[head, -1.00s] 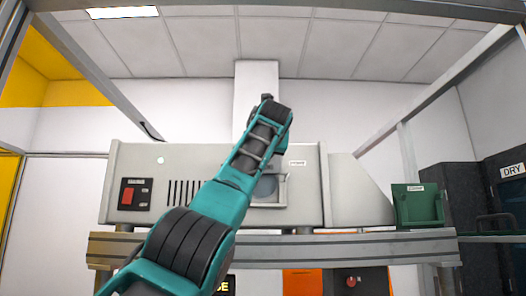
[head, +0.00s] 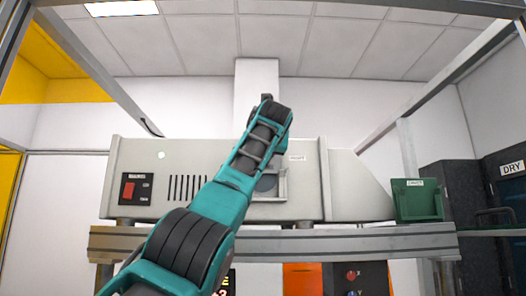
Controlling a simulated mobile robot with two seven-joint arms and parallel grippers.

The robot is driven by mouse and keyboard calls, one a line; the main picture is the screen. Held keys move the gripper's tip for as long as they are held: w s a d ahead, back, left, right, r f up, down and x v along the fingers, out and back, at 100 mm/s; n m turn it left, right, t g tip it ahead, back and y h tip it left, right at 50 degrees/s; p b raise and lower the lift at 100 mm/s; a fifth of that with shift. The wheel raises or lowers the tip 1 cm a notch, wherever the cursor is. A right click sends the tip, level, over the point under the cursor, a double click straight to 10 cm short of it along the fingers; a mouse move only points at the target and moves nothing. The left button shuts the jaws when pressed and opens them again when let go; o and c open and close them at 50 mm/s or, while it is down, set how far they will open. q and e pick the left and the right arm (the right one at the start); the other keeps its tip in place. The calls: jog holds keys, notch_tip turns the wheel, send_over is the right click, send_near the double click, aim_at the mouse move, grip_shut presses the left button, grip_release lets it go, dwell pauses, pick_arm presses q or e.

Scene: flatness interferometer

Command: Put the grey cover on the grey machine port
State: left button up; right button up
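The grey machine (head: 215,150) stands on a metal rail, with a red switch and dark vent slots on its front. A round grey port (head: 267,184) in a light square frame shows on its front, partly hidden behind my teal and black arm. That arm rises from the bottom left across the machine. Its gripper does not show, and my other gripper is out of view. I cannot make out a separate grey cover. A green bin (head: 417,201) with a small label stands at the machine's right end; its inside is hidden.
The metal rail (head: 350,243) runs below the machine. A sloped grey housing (head: 358,190) adjoins its right side. An orange panel (head: 302,279) and a dark button box (head: 362,284) sit lower down. A dark cabinet marked DRY (head: 512,169) stands at the far right.

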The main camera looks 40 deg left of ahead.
pick_arm(q)
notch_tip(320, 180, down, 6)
jog(key=b, duration=0.5)
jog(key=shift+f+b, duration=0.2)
jog(key=shift+b, duration=0.2)
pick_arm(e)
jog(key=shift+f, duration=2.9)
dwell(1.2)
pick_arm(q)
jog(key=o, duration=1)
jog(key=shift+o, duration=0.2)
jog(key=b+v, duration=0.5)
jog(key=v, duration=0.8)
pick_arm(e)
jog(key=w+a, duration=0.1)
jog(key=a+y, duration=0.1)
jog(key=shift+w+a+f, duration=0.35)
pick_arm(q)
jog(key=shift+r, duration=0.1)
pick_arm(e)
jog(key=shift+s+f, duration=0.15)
